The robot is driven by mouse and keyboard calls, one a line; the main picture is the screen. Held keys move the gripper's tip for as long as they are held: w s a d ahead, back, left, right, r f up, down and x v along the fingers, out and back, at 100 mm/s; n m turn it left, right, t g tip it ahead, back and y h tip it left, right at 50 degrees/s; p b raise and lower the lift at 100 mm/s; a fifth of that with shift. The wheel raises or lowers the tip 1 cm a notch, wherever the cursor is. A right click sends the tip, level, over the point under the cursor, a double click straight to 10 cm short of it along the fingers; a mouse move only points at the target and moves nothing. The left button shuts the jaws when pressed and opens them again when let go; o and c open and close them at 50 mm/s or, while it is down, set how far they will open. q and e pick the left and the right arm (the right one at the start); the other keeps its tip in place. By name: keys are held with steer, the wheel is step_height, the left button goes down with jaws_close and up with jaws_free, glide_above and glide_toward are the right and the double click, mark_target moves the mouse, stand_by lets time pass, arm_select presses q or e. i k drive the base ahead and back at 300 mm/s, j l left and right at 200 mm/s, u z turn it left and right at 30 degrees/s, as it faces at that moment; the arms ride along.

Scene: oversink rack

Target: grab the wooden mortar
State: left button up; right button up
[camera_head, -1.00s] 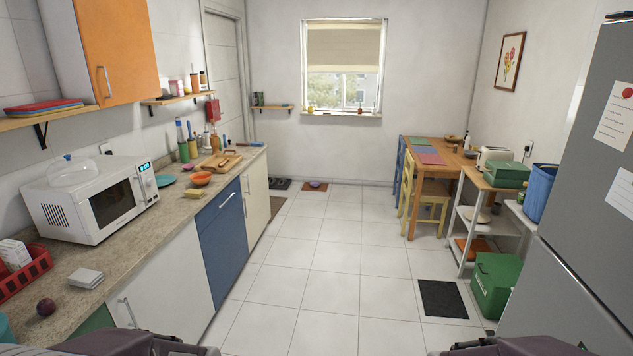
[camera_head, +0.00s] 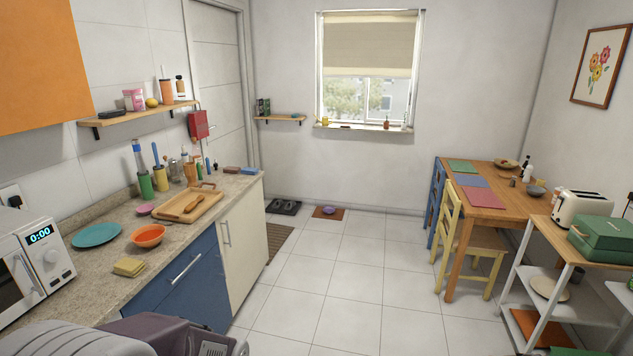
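I cannot clearly pick out the wooden mortar in the head view. A small brown bowl-like thing (camera_head: 507,163) sits at the far end of the wooden dining table (camera_head: 486,197); it is too small to tell if it is the mortar. On the left counter, a wooden tray (camera_head: 213,207) holds a brown wooden item (camera_head: 194,204) that I cannot identify surely. Only part of my own body shows at the bottom left. Neither gripper is in view.
The left counter (camera_head: 92,278) also bears an orange bowl (camera_head: 148,236), a teal plate (camera_head: 96,235) and a microwave (camera_head: 28,268). A yellow chair (camera_head: 470,247) and a white shelf unit (camera_head: 541,284) stand on the right. The tiled floor (camera_head: 350,277) between is clear.

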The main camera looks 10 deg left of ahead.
mark_target(189, 168)
steer(key=i+u, duration=0.25)
steer(key=i, duration=0.45)
steer(key=i+u, duration=0.25)
steer(key=i, duration=0.5)
steer(key=i+l+u, duration=0.25)
steer(key=i, duration=0.45)
steer(key=i+u, duration=0.3)
steer(key=u, duration=0.15)
steer(key=i+l+u, duration=0.1)
steer(key=i+u, duration=0.15)
steer(key=u, duration=0.2)
steer(key=i+l+u, duration=0.2)
steer(key=u, duration=0.25)
steer(key=i+l+u, duration=0.25)
steer(key=u, duration=0.25)
